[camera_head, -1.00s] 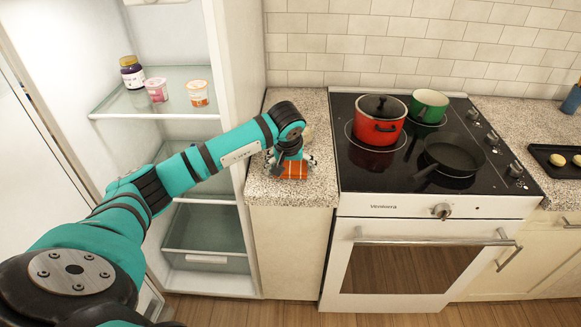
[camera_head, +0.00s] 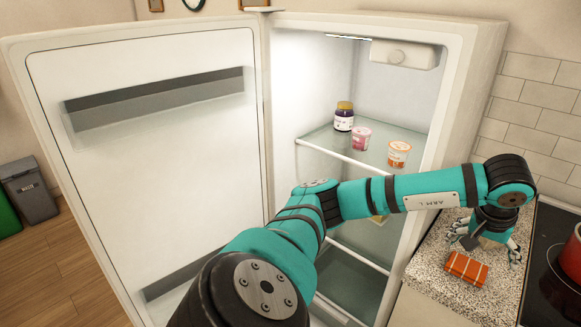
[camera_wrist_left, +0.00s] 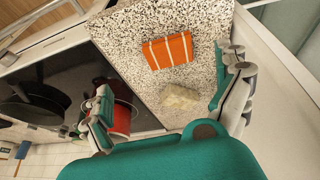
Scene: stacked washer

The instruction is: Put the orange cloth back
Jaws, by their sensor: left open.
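The orange cloth (camera_head: 467,268) is a folded orange piece with pale stripes. It lies flat on the speckled counter between the open fridge and the stove. It also shows in the left wrist view (camera_wrist_left: 168,51), apart from the fingers. My left gripper (camera_head: 490,243) is just behind the cloth, pointing down over the counter. In the left wrist view its two fingers (camera_wrist_left: 166,100) are spread wide with nothing held between them. A pale yellowish block (camera_wrist_left: 180,97) lies on the counter beside the cloth, between the spread fingers in that view. My right gripper does not show.
The fridge door (camera_head: 150,150) stands wide open at the left. A fridge shelf (camera_head: 330,145) holds a dark jar (camera_head: 344,116), a pink cup (camera_head: 361,139) and an orange-white cup (camera_head: 398,153). A red pot (camera_head: 572,262) stands on the black stove, right of the counter (camera_head: 425,270).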

